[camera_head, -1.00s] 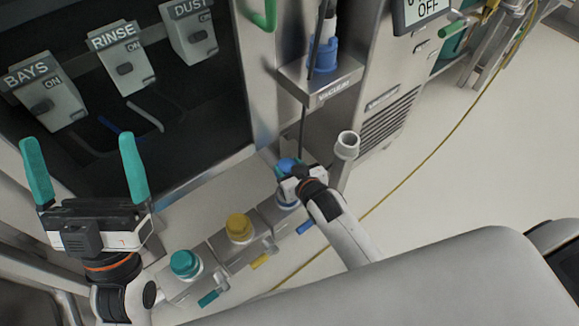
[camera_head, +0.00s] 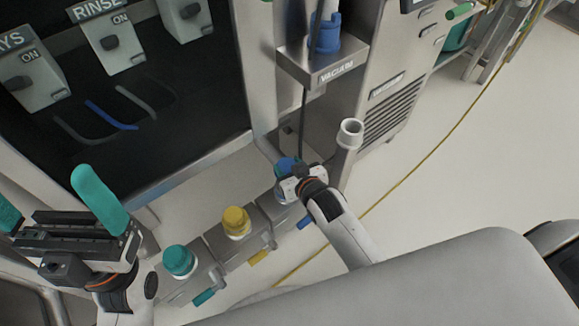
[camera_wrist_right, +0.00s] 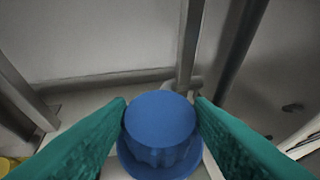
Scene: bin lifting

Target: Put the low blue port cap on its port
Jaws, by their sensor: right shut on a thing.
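The low blue port cap (camera_head: 286,165) is at the blue port, the far one in a row of three on the floor. My right gripper (camera_head: 289,172) is shut on it and partly hides it and the port. In the right wrist view the blue cap (camera_wrist_right: 160,118) stands between the two teal fingers, with a wider blue rim below it. I cannot tell whether the cap is seated or just above the port. My left gripper (camera_head: 45,190) is open and empty at the left, in front of the dark cabinet.
A yellow cap (camera_head: 236,221) and a teal cap (camera_head: 178,261) sit on the nearer ports. A grey upright pipe (camera_head: 348,140) stands close right of my right gripper. A vacuum holder (camera_head: 322,62) is above. A yellow hose (camera_head: 440,140) crosses the open floor.

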